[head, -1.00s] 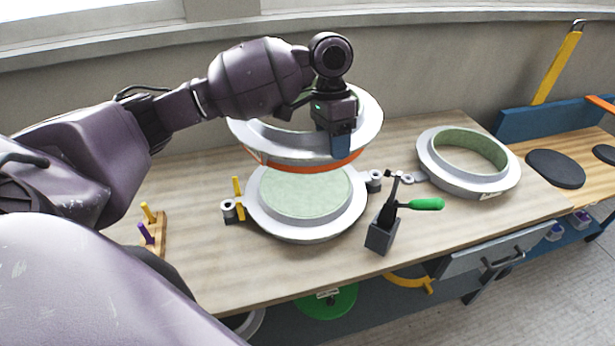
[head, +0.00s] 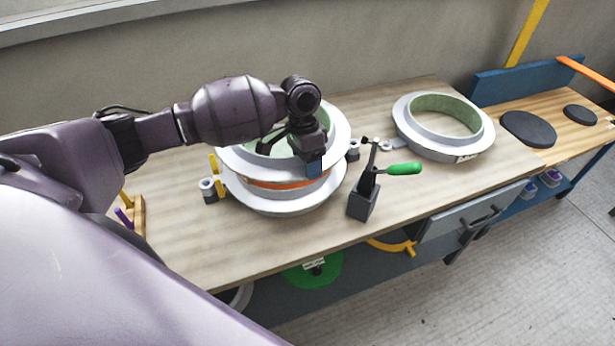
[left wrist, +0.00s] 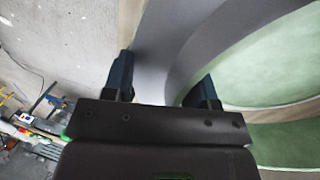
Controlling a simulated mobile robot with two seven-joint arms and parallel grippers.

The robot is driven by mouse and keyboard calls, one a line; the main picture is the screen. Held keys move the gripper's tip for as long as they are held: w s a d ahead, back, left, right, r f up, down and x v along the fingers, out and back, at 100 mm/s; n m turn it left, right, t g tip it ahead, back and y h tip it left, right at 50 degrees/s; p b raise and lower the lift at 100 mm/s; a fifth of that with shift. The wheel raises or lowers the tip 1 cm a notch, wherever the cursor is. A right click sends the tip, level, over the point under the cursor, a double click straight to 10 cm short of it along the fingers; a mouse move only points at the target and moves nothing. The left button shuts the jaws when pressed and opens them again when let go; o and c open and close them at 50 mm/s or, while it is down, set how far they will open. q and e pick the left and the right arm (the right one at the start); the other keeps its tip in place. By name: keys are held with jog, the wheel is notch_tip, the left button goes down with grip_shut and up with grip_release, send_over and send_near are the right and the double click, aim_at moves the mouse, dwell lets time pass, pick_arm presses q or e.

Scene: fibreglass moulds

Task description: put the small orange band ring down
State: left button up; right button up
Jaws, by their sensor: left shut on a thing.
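The small orange band ring (head: 338,125) is a pale grey flanged ring with an orange band around its lower edge and a green inside. My left gripper (head: 315,166) is shut on the near right part of its rim. The ring is right over the round grey mould half (head: 272,208), which hides most of that half's green face. A narrow gap or contact at the orange band cannot be told apart. In the left wrist view the ring's grey wall (left wrist: 160,60) passes between the fingers (left wrist: 163,88). My right gripper is not in view.
A black toggle clamp (head: 363,203) with a green handle (head: 404,169) stands close to the mould's right. Another grey ring (head: 478,142) lies farther right. A wooden peg stand (head: 138,215) is at left. The bench front (head: 260,255) is clear.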

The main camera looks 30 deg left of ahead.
aim_at(307, 183)
pick_arm(q)
jog(key=shift+w+a+x, duration=0.1)
jog(key=shift+a+x, duration=0.05)
jog(key=shift+x, duration=0.55)
jog(key=shift+w+a+x, duration=0.1)
jog(key=shift+x, duration=0.6)
jog(key=shift+w+a+x, duration=0.1)
jog(key=shift+a+x, duration=0.05)
jog(key=shift+x, duration=0.55)
jog(key=shift+f, duration=0.3)
jog(key=o, duration=1.1)
jog(key=shift+o, duration=1.4)
jog(key=shift+r, duration=0.1)
jog(key=shift+a+r, duration=0.1)
jog(key=shift+r, duration=0.15)
jog(key=v, duration=1.1)
jog(key=shift+r, duration=0.15)
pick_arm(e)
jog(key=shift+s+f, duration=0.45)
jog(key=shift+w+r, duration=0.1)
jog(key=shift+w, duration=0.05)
